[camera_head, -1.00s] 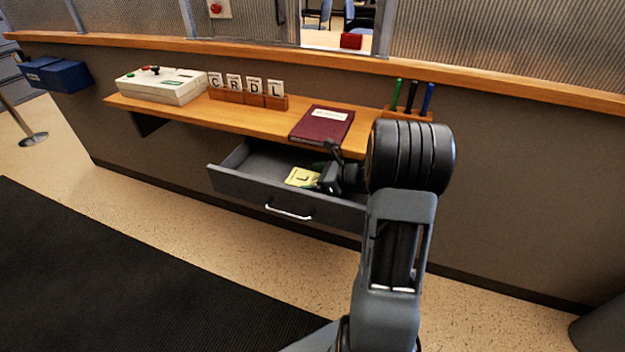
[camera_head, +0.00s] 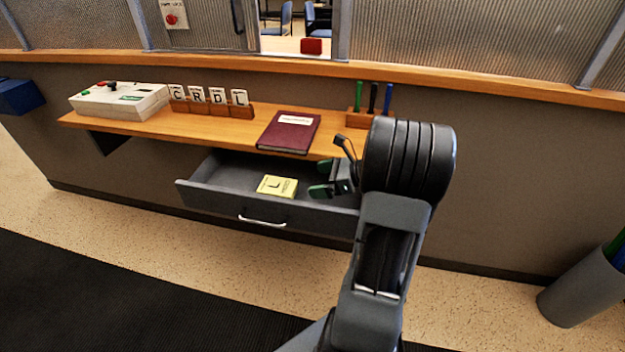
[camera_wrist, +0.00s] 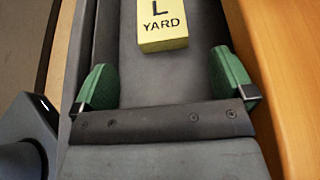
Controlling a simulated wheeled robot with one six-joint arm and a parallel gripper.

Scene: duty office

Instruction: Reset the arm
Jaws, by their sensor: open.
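My gripper (camera_head: 320,178) is over the right part of the open drawer (camera_head: 215,176), below the wooden shelf. Its green fingertips are spread apart, with nothing between them. In the wrist view my gripper (camera_wrist: 165,85) also shows open. A yellow block marked "L YARD" (camera_wrist: 162,27) lies in the drawer, beyond the fingertips and apart from them. In the head view the yellow block (camera_head: 277,186) lies just left of my gripper. My arm hides the right end of the drawer.
A grey bin (camera_head: 580,290) stands at the right. The floor ahead of the drawer is clear.

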